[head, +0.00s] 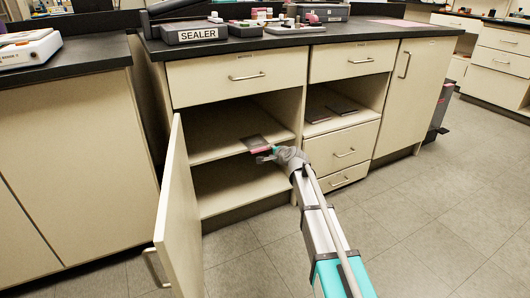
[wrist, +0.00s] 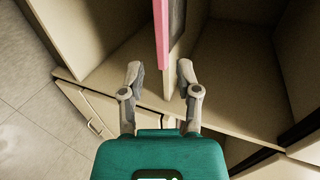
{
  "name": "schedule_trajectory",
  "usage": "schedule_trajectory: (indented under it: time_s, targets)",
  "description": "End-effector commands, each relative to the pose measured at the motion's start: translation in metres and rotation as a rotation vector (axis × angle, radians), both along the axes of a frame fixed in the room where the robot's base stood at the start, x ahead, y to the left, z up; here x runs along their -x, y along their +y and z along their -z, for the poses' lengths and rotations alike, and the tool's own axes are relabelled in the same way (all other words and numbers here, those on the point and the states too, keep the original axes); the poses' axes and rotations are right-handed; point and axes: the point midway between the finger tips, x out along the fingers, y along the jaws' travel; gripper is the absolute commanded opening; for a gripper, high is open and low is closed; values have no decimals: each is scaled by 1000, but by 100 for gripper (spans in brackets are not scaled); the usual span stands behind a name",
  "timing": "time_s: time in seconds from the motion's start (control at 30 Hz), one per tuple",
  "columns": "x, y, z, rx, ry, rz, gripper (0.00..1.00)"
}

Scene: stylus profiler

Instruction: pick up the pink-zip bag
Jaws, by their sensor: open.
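The pink-zip bag (head: 254,141) lies on the middle shelf of the open cabinet, with a grey, see-through-looking body and its pink edge toward the front. In the wrist view the bag's pink strip (wrist: 162,36) runs down from the top edge, and its near end comes level with the fingertips. My gripper (head: 266,156) is at the cabinet's opening by the bag's front edge. In the wrist view my gripper (wrist: 160,72) is open, with one finger on each side of the strip. A gap shows on both sides; I cannot tell the height difference.
The cabinet door (head: 180,215) stands open at the left of the opening. An open cubby (head: 335,100) with dark flat items is to the right. A drawer (head: 236,80) is shut above. The counter (head: 250,42) holds a sealer (head: 197,35) and small items.

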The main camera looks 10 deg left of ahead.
Motion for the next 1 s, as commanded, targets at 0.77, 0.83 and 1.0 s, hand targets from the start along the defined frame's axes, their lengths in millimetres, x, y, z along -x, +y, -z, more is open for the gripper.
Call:
schedule_trajectory:
  time_s: [0.77, 0.83, 1.0]
  targets:
    - [-58, 37, 30, 0, 0, 1, 43]
    - [-60, 38, 31, 0, 0, 1, 43]
    - [-61, 40, 31, 1, 0, 2, 43]
